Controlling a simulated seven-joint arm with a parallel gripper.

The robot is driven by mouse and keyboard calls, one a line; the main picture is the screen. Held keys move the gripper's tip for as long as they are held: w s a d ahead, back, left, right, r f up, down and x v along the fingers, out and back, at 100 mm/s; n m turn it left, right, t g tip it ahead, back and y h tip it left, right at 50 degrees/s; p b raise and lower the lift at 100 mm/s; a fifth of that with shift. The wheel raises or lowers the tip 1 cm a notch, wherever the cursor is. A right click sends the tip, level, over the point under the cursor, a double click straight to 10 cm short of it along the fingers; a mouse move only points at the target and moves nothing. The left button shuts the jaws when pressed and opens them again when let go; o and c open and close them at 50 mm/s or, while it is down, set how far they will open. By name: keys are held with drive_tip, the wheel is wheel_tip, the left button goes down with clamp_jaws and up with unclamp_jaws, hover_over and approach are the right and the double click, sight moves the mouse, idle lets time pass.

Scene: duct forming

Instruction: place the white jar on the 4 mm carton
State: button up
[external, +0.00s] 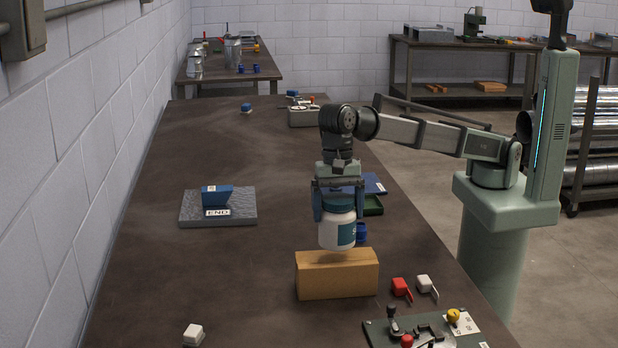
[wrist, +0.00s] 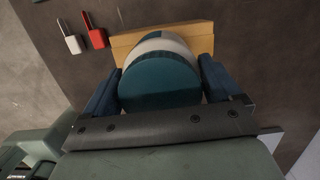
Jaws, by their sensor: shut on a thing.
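The white jar (external: 337,230) has a dark teal lid and a teal label patch. My gripper (external: 338,205) is shut on it near the lid, one finger on each side, and the jar hangs upright. In the wrist view, the jar's lid (wrist: 160,85) fills the space between the blue fingers of my gripper (wrist: 160,88). A plain tan carton (external: 337,275) stands on the table just below and in front of the jar in the external view. The carton (wrist: 200,35) also shows beyond the jar in the wrist view. I cannot read a 4 mm marking on it.
A red tag-like piece (external: 401,288) and a white one (external: 426,286) lie right of the carton. A dark fixture board (external: 425,332) is at the front right. A grey slab (external: 190,212) with a blue block and an END label lies left.

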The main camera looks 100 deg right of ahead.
drive_tip(key=shift+f, duration=1.7)
drive_tip(key=o, duration=1.3)
drive_tip(key=shift+f, duration=0.15)
drive_tip(key=shift+c, duration=0.2)
drive_tip(key=r, duration=0.4)
drive_tip(key=d+r, duration=0.1)
drive_tip(key=r, duration=0.7)
drive_tip(key=shift+d+r, duration=0.1)
drive_tip(key=shift+d, duration=0.3)
